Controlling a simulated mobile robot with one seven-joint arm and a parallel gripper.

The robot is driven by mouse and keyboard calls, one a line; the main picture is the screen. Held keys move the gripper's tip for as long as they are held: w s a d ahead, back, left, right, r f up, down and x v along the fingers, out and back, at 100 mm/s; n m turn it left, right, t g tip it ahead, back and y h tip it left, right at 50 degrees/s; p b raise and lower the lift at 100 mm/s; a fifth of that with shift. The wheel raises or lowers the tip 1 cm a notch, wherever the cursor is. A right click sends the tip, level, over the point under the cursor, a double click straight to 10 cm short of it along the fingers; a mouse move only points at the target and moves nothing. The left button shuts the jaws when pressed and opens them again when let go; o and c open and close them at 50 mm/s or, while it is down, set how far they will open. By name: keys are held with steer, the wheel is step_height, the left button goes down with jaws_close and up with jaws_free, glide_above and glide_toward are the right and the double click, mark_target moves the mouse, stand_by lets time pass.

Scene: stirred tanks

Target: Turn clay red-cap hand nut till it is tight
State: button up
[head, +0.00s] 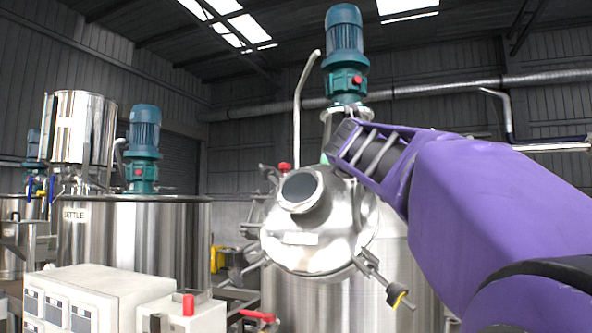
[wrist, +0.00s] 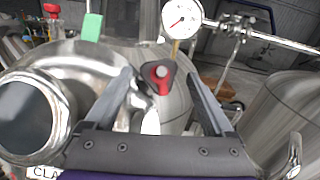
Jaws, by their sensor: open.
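A hand nut (wrist: 158,76) with a red middle and dark lobes shows in the wrist view, on a metal fitting at the clay tank's lid edge. My gripper (wrist: 161,83) is open, with one finger on each side of the nut. A gap shows between the nut and each finger, and I cannot tell how far the nut lies in depth. The clay tank's lid (head: 318,235) is round shiny metal with a wide port. Its label (wrist: 45,172) reads "CLA" and is cut off by my gripper. In the head view my arm hides this nut.
A red-topped fitting (head: 285,167) stands at the lid's left, and a yellow-marked dark nut (head: 397,296) at its lower right. A pressure gauge (wrist: 181,18) and pipe lie beyond my fingers. The settle tank (head: 135,235) and white control boxes (head: 95,295) stand left.

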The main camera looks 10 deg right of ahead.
steer(key=shift+w, duration=0.1)
steer(key=shift+c, duration=0.3)
steer(key=c, duration=1.3)
